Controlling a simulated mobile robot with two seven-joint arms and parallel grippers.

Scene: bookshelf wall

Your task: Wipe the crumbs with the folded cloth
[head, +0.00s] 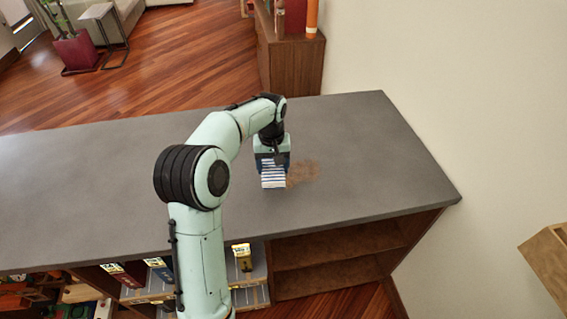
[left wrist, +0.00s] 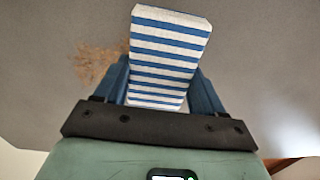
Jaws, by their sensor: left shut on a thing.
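The folded cloth (head: 273,178) has blue and white stripes. My left gripper (head: 272,160) is shut on it, over the grey shelf top. In the left wrist view the cloth (left wrist: 168,50) sits between the two blue fingers of my left gripper (left wrist: 163,90). A brown patch of crumbs (head: 302,172) lies on the grey top, just right of the cloth in the head view. In the left wrist view the crumbs (left wrist: 97,62) show left of the cloth, partly hidden by a finger. I cannot tell whether the cloth touches the top. My right gripper is not in view.
The grey top (head: 360,140) of the bookshelf is otherwise clear. Its right end is near a pale wall (head: 450,80). Books and boxes (head: 125,272) fill shelves below the front edge. A wooden cabinet (head: 290,65) stands behind, and a potted plant (head: 75,50) stands far left.

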